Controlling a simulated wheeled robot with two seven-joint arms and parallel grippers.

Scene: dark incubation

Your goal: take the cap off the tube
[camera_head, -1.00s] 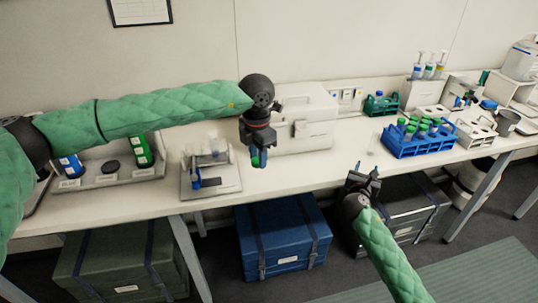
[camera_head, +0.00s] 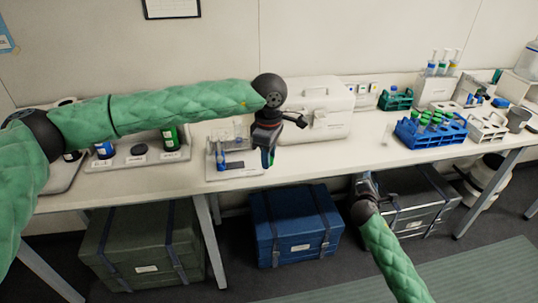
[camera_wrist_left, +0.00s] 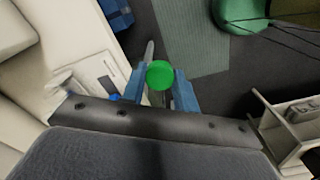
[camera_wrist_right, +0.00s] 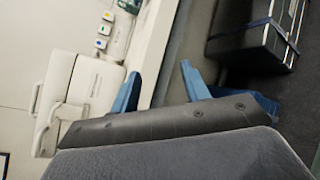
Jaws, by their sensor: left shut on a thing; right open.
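My left gripper (camera_head: 268,158) is shut on a tube with a green cap. It holds the tube in the air in front of the bench. In the left wrist view the round green cap (camera_wrist_left: 160,75) sits between the blue fingers, with part of the clear tube (camera_wrist_left: 149,50) showing beyond it. The cap appears to be on the tube. My right gripper (camera_head: 366,180) is open and empty, low in front of the bench edge. In the right wrist view its blue fingers (camera_wrist_right: 160,86) are apart with nothing between them. The two grippers are well apart.
A blue rack (camera_head: 430,143) with several green-capped tubes stands on the bench (camera_head: 355,150) at right. A white case (camera_head: 325,110) stands behind the left gripper. A blue trunk (camera_head: 293,225) and a dark trunk (camera_head: 420,195) sit under the bench. Bench space before the case is clear.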

